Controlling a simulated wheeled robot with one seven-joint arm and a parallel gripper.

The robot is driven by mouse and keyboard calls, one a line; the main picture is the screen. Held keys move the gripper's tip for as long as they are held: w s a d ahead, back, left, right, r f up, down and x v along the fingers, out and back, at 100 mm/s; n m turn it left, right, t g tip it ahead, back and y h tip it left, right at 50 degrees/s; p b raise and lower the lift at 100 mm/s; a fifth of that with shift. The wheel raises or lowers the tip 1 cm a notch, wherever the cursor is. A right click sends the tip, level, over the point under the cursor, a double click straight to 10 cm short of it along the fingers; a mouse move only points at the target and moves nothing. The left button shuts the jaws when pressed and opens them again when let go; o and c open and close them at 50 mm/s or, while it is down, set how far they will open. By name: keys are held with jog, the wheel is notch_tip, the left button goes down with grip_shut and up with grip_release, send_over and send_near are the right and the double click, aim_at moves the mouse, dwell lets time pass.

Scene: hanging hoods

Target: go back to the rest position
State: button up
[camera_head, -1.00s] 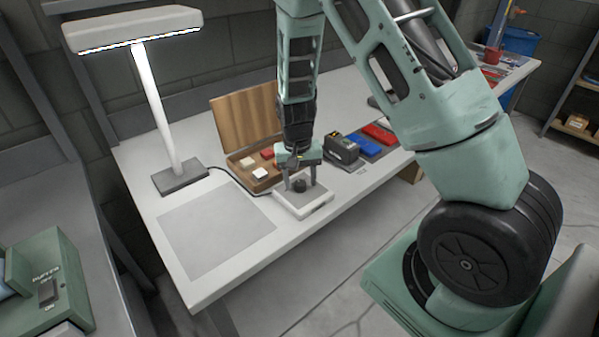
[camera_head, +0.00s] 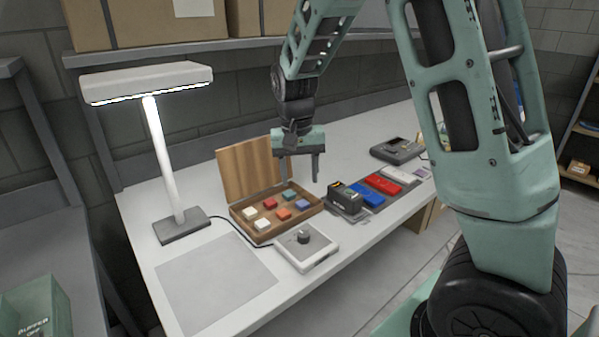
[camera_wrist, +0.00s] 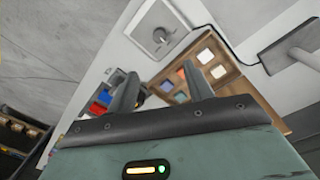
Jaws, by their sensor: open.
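My gripper (camera_head: 301,170) is open and empty. In the head view it hangs above the bench, fingers down, over the back right part of the wooden box. In the wrist view the two fingers (camera_wrist: 163,92) stand apart with nothing between them.
An open wooden box (camera_head: 240,217) holds several coloured blocks. Beside it stand a black device (camera_head: 344,200), a blue block (camera_head: 366,195) and a red block (camera_head: 384,183). A lamp (camera_head: 165,150) stands at left. A grey mat (camera_head: 215,285) is bare. Cardboard boxes (camera_head: 150,22) sit on a shelf above.

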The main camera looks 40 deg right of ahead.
jog(key=shift+r, duration=0.25)
jog(key=shift+a, duration=0.1)
dwell(0.3)
jog(key=s+a+n+y, duration=0.1)
jog(key=s+a+n, duration=0.3)
jog(key=a, duration=0.6)
jog(key=s+a+n, duration=0.5)
jog(key=s+a, duration=0.2)
jog(key=s, duration=0.3)
jog(key=s+a+n, duration=0.5)
jog(key=s+a, duration=0.1)
jog(key=s, duration=0.5)
jog(key=shift+a, duration=0.35)
